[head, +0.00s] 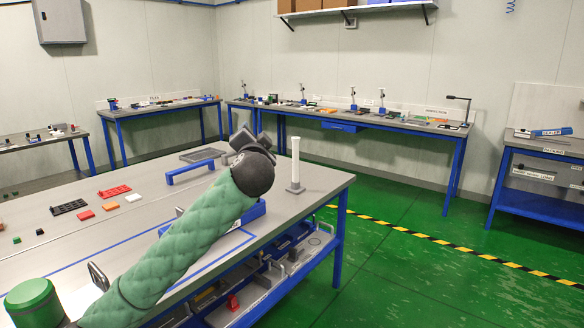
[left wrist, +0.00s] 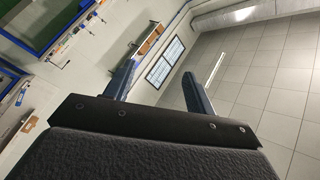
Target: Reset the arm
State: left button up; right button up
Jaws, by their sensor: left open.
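My left arm (head: 182,245), in a green padded sleeve, rises from the lower left over the near table in the head view. Its dark left gripper (head: 252,138) is up above the far side of that table. In the left wrist view the two fingers of the left gripper (left wrist: 160,88) stand apart with nothing between them. That view is tilted and looks past the fingers at the wall and the tiled ceiling (left wrist: 260,80). My right gripper is in neither view.
The near table (head: 328,182) holds a white post (head: 295,162), a blue handle (head: 190,171), a red tray (head: 114,191), a black tray (head: 68,207) and small coloured blocks. My arm partly hides a blue bin (head: 252,213). Benches line the walls. The green floor (head: 400,270) at right is clear.

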pick_arm(q)
jog(key=s+a+f+n+g+h+p, duration=0.15)
jog(key=s+f+g, duration=0.25)
jog(key=s+f, duration=0.75)
jog(key=s+a+f+n+g+h, duration=0.1)
jog(key=s+f+n+g, duration=0.15)
jog(key=s+f, duration=0.9)
jog(key=s+a+f+n+g+h+p, duration=0.15)
jog(key=s+f+g, duration=0.4)
jog(key=f, duration=1.15)
jog(key=s+f+g, duration=0.2)
jog(key=s+f, duration=0.7)
jog(key=s, duration=0.3)
jog(key=s+f+g+p, duration=0.1)
jog(key=s+f+g, duration=0.2)
jog(key=s+f, duration=0.6)
jog(key=s+n, duration=0.1)
jog(key=s, duration=0.3)
jog(key=shift+a, duration=0.15)
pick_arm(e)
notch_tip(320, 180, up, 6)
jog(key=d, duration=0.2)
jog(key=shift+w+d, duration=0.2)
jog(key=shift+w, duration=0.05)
pick_arm(q)
jog(key=shift+s, duration=0.15)
